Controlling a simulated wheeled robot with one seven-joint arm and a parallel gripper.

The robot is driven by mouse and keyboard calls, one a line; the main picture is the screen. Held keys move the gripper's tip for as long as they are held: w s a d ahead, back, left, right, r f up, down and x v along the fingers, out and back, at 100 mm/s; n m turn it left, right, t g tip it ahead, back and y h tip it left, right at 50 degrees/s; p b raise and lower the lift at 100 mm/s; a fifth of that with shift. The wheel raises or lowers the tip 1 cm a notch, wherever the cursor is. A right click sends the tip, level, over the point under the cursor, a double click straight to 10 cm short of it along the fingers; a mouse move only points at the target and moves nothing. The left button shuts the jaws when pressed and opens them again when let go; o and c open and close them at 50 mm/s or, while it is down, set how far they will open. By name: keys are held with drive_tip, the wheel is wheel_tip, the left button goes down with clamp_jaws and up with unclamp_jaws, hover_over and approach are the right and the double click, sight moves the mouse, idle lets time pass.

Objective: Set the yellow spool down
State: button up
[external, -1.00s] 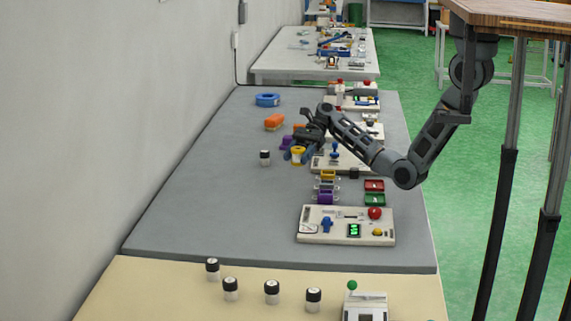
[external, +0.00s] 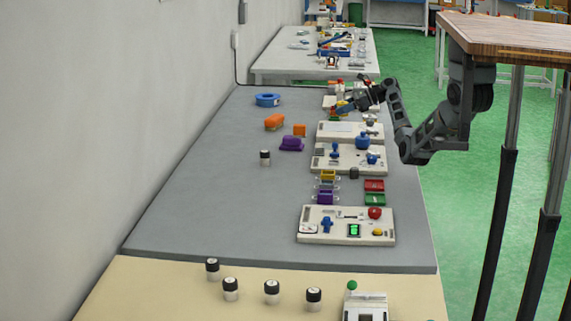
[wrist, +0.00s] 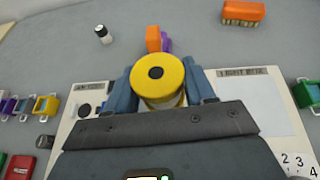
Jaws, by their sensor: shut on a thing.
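The yellow spool (wrist: 163,80) fills the middle of the wrist view, its round top with a dark centre hole facing the camera. My gripper (wrist: 160,88) is shut on it, with one blue-grey finger on each side. In the external view my gripper (external: 347,107) is over the far right part of the grey bench, by the far panels, and the spool is hard to make out there. A pale panel with a white plate (wrist: 258,120) lies beneath and around the gripper in the wrist view. I cannot tell whether the spool touches anything below.
An orange brush (external: 274,121), an orange block (external: 299,130), a purple block (external: 291,144) and a blue ring (external: 267,99) lie on the grey bench (external: 210,190). Several control panels line its right side. The bench's left and middle are mostly clear.

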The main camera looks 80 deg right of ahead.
drive_tip(key=s+d+r+m+h+b, duration=0.1)
drive_tip(key=s+d+m+h, duration=0.2)
drive_tip(key=s+d, duration=0.6)
hover_over(337, 135)
drive_tip(key=f, duration=0.6)
drive_tip(key=shift+s+d+f+b, duration=0.1)
drive_tip(key=shift+d+f+b, duration=0.15)
drive_tip(key=shift+d+b, duration=0.1)
drive_tip(key=shift+f, duration=2.05)
drive_tip(key=shift+a+f, duration=0.1)
drive_tip(key=o, duration=1.1)
